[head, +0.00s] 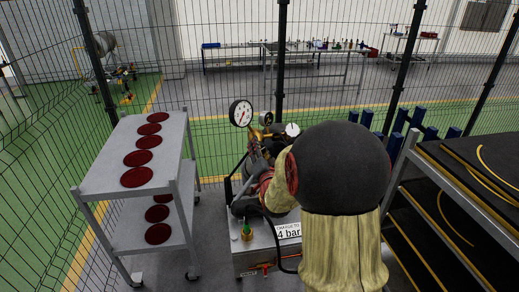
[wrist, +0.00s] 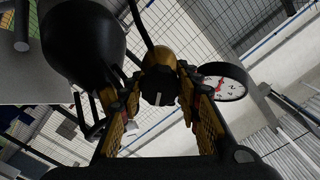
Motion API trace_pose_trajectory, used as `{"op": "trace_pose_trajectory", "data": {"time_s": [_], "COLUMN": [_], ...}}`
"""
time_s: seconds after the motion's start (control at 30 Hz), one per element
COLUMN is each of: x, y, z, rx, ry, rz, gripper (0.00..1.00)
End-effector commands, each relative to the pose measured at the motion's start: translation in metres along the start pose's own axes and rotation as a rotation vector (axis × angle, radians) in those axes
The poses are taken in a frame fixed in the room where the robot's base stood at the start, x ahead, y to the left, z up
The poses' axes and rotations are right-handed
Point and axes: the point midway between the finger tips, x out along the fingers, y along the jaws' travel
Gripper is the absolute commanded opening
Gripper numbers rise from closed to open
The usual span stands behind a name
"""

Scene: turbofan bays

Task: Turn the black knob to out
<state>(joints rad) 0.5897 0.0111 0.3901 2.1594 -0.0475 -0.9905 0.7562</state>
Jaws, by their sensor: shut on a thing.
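The black knob (wrist: 160,88) is in the middle of the wrist view, with a white mark on its face and a brass-coloured body behind it. My gripper (wrist: 158,84) has one yellow-and-dark finger on each side of the knob and is shut on it. In the head view my arm hides the knob and most of the gripper. I cannot tell which setting the white mark points to.
A white dial gauge (head: 241,113) stands on the metal unit, which bears a "4 bar" sign (head: 289,231); a gauge (wrist: 226,82) shows right of the knob in the wrist view. A trolley (head: 95,180) with red discs stands left, dark shelves (head: 470,180) right.

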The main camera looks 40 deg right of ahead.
Motion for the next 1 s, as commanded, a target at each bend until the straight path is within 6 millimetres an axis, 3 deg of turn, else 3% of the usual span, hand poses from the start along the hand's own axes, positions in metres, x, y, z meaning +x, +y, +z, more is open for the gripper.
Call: {"op": "trace_pose_trajectory", "data": {"time_s": [0.37,1.0], "x": [0.0001,-0.0001], "y": [0.0017,0.0026], "z": [0.0017,0.0034], "rx": [-0.099,-0.657], "ry": [0.002,0.002], "rz": [-0.001,-0.001], "gripper": [0.08,0.08]}}
